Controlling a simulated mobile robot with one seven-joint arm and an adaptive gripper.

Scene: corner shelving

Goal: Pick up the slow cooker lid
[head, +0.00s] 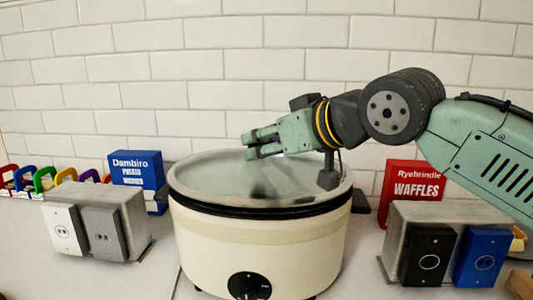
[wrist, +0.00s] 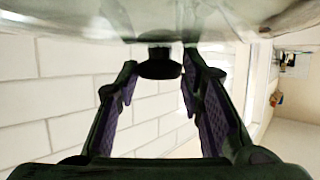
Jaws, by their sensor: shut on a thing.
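The slow cooker (head: 262,238) is cream with a black rim band and a dark front dial. Its glass lid (head: 215,178) is over the top of the pot; I cannot tell if it is slightly raised. My green gripper (head: 264,143) reaches in from the right, low over the lid, its fingers pointing left. In the wrist view the lid's glass (wrist: 80,18) fills the top edge, and the black lid knob (wrist: 158,66) is between the fingertips of my gripper (wrist: 160,72), which is shut on it. The knob cannot be made out in the head view.
A blue box (head: 137,178) and a metal outlet box (head: 97,225) stand left of the cooker. A red waffle box (head: 413,188) and another outlet box (head: 450,215) stand to the right. Colourful items (head: 45,180) line the far left. A tiled wall (head: 190,65) is behind.

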